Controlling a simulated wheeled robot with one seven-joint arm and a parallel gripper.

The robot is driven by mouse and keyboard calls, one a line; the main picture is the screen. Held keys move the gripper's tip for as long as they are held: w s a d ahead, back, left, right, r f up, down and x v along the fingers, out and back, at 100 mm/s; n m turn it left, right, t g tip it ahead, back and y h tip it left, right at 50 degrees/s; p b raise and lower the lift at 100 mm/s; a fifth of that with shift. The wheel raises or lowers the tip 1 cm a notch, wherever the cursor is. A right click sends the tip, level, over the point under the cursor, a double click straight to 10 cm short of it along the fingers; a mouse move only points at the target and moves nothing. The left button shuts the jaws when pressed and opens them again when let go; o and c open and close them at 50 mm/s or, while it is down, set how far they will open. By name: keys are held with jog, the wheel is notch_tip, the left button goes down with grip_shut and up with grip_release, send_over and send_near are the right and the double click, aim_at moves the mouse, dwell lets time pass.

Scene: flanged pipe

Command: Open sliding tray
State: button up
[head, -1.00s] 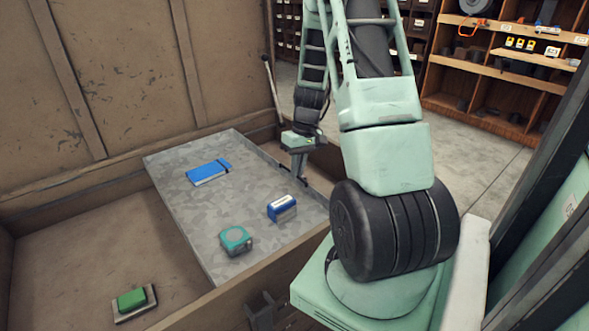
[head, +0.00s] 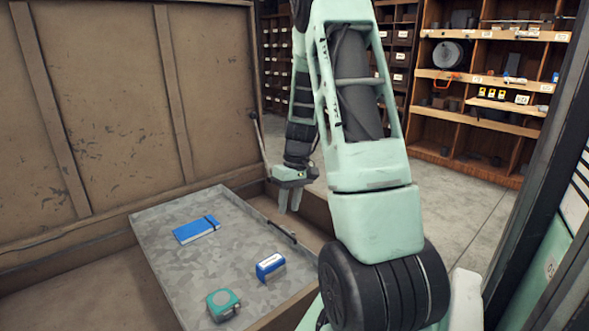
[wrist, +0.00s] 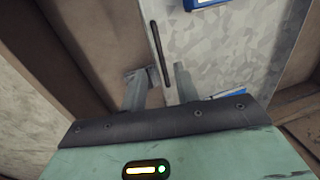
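The sliding tray (head: 165,260) is a grey, mottled metal tray inside a large wooden chest (head: 85,262). A dark bar handle (head: 282,232) runs along its right side; the handle also shows in the wrist view (wrist: 160,52). My gripper (head: 289,205) is above the tray's right edge, near the far end of the handle. In the wrist view my gripper (wrist: 160,80) has its two fingers apart, with nothing held between them. The handle's near end lies in line with the gap, apparently below the fingertips.
A blue notebook (head: 196,230), a blue-and-white block (head: 270,267) and a teal tape measure (head: 223,304) lie on the tray. The chest's raised lid (head: 95,110) stands behind. A thin lid strut (head: 259,140) is close left of my gripper. Shelves stand beyond open floor.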

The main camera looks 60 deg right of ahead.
notch_tip(320, 180, up, 11)
jog(key=d, duration=0.2)
jog(key=shift+s+f+p, duration=0.15)
jog(key=shift+s+p, duration=0.2)
jog(key=shift+p, duration=0.1)
jog(key=w+a+r+n+p, duration=0.2)
jog(key=a+n, duration=0.1)
jog(key=a, duration=1.2)
jog(key=w+a+r+n+p, duration=0.2)
jog(key=w+a+p, duration=0.1)
jog(key=a, duration=1.1)
jog(key=s+a+r+n+h+p, duration=0.1)
jog(key=s+a+n, duration=0.5)
jog(key=s+a, duration=1.1)
jog(key=a+r+p, duration=0.1)
jog(key=a+p, duration=0.1)
jog(key=shift+a+g+p, duration=0.15)
jog(key=shift+g+p, duration=0.15)
jog(key=shift+p, duration=0.1)
